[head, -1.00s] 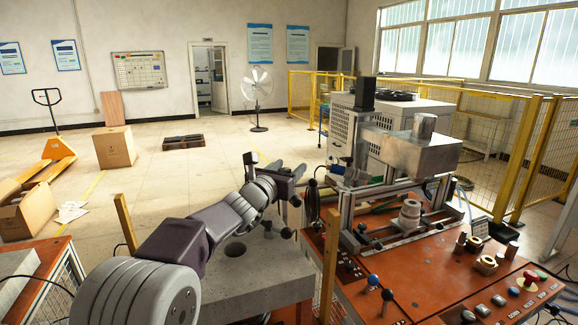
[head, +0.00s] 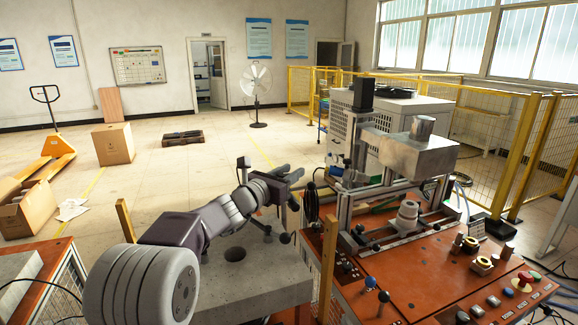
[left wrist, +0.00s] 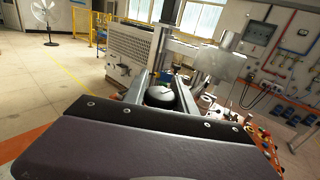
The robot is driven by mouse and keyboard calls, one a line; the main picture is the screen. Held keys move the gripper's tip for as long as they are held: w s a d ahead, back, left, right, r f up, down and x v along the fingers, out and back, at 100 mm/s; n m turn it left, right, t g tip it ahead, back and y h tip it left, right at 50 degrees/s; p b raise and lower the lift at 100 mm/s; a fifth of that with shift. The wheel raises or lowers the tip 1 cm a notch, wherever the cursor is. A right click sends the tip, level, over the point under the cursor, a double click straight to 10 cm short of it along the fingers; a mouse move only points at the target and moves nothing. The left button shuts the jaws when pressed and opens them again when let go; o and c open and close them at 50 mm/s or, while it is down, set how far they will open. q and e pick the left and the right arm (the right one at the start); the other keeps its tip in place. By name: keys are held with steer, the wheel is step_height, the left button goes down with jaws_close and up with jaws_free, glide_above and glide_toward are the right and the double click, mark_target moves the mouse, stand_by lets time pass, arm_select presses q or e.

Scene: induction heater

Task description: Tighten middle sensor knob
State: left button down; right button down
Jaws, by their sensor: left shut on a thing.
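My left gripper (head: 299,176) reaches in beside the left side of the heating machine (head: 405,150). In the left wrist view my gripper's two grey fingers (left wrist: 159,90) stand on either side of a round black knob (left wrist: 160,96), shut on it. The knob's top shows; its lower part is hidden behind the dark gripper body. In the head view the knob cannot be made out at the fingertips. Other small black knobs (head: 360,229) sit on the machine's front left. My right gripper is in neither view.
A white stepped cylinder (head: 407,214) stands in the machine. A yellow fence (head: 530,150) is behind.

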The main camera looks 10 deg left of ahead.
arm_select(q)
steer(key=m+g+h+p, duration=0.3)
steer(key=p, duration=0.2)
steer(key=s+d+m+g+h+p, duration=0.1)
steer(key=m+g+h+p, duration=0.2)
steer(key=p, duration=0.2)
steer(key=m+g+h+p, duration=0.3)
steer(key=h+p, duration=0.1)
steer(key=p, duration=0.1)
steer(key=shift+s+d+r+g, duration=0.3)
steer(key=shift+g, duration=0.1)
steer(key=shift+s+f+m+g+h+p, duration=0.15)
steer(key=shift+m+g+h+p, duration=0.15)
steer(key=shift+m+g+p, duration=0.5)
steer(key=c, duration=1)
jaws_free()
steer(key=shift+c, duration=0.2)
steer(key=b+v, duration=0.1)
steer(key=v, duration=0.8)
steer(key=shift+b, duration=0.3)
